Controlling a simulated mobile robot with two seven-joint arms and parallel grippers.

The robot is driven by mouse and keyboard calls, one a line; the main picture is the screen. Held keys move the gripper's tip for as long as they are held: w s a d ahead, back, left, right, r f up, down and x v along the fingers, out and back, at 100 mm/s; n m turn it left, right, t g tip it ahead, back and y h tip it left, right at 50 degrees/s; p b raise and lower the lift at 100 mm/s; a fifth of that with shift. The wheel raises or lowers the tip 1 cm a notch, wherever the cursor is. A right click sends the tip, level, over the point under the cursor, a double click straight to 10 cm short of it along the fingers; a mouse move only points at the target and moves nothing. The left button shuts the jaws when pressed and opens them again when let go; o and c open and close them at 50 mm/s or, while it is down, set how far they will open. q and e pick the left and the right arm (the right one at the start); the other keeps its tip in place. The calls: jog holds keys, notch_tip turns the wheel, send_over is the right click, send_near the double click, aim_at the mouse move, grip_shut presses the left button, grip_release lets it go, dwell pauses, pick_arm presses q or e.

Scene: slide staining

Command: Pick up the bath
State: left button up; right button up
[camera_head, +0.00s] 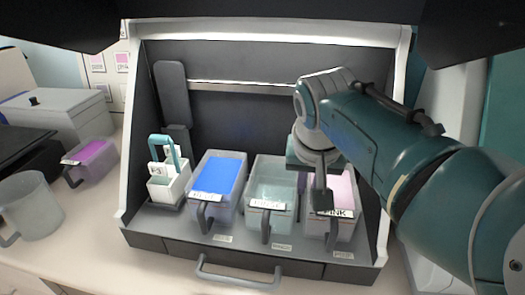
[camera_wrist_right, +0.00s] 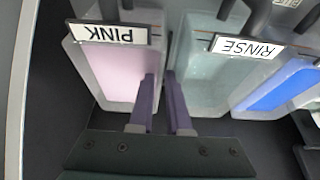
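The pink-labelled bath (camera_head: 342,190), a clear box of pink liquid with a dark front handle, stands at the right end of the row. It shows in the right wrist view (camera_wrist_right: 110,72). My right gripper (camera_head: 316,196) points down at its left side, by the rinse bath. In the wrist view its two fingers (camera_wrist_right: 161,85) are a little apart, one over the pink bath and one by the gap to the rinse bath. Contact with the wall is unclear. The rinse bath (camera_head: 270,185) and a blue bath (camera_head: 219,174) stand to the left. My left gripper is not in view.
The baths stand close together in a dark-walled station (camera_head: 170,240) with a front handle. A white slide rack (camera_head: 168,184) with a teal handle is at its left. A purple bath (camera_head: 92,160) and a clear jug (camera_head: 30,207) stand outside on the left.

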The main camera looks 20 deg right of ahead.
grip_shut()
dwell(1.2)
jog(key=shift+r, duration=0.1)
notch_tip(320, 180, up, 10)
jog(key=shift+r+p, duration=0.1)
jog(key=shift+p, duration=0.35)
dwell(1.4)
